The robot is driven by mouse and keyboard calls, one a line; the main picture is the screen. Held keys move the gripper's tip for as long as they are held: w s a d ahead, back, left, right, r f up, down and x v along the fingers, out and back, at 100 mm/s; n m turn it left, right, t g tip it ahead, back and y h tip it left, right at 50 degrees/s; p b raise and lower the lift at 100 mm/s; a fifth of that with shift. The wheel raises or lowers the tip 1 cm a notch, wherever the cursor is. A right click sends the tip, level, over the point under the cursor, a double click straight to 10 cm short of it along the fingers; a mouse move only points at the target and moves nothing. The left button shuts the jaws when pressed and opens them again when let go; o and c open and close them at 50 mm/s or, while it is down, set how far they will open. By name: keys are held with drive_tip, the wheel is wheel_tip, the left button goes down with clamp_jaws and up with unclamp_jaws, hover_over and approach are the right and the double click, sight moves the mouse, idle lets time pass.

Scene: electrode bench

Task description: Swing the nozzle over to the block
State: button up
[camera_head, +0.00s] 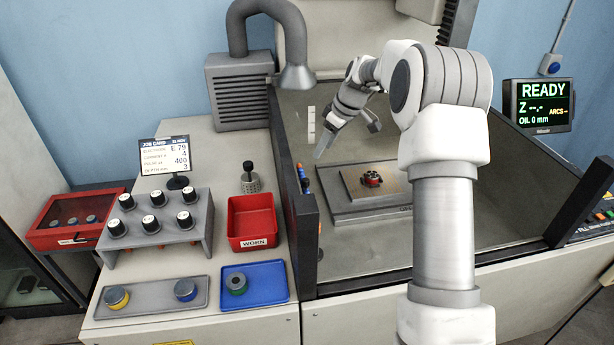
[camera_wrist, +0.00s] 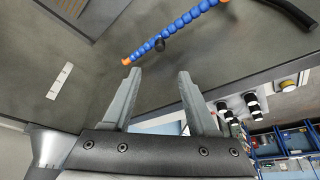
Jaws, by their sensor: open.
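The nozzle is a blue segmented hose (camera_wrist: 178,27) with an orange tip, lying across the upper middle of the wrist view with a dark knob beside it. In the head view a small part of the blue hose (camera_head: 304,180) shows at the tank's left wall. The block (camera_head: 352,181) is a flat plate on a grey pedestal in the tank, with a red and black round piece on it. My gripper (camera_head: 321,153) is open and empty, above and left of the block. In the wrist view its fingertips (camera_wrist: 158,74) point towards the hose, apart from it.
The dark tank wall (camera_head: 305,235) stands between the tank and the left bench. A grey extraction hood (camera_head: 296,78) hangs above the tank's left back. A red WORN bin (camera_head: 255,222), a knob rack (camera_head: 160,228) and trays stand on the bench. The tank floor around the pedestal is clear.

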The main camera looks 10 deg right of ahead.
sight(307, 180)
drive_tip(key=p+x, duration=0.2)
drive_tip(key=x, duration=1.3)
drive_tip(key=shift+f, duration=0.1)
clamp_jaws()
idle(0.8)
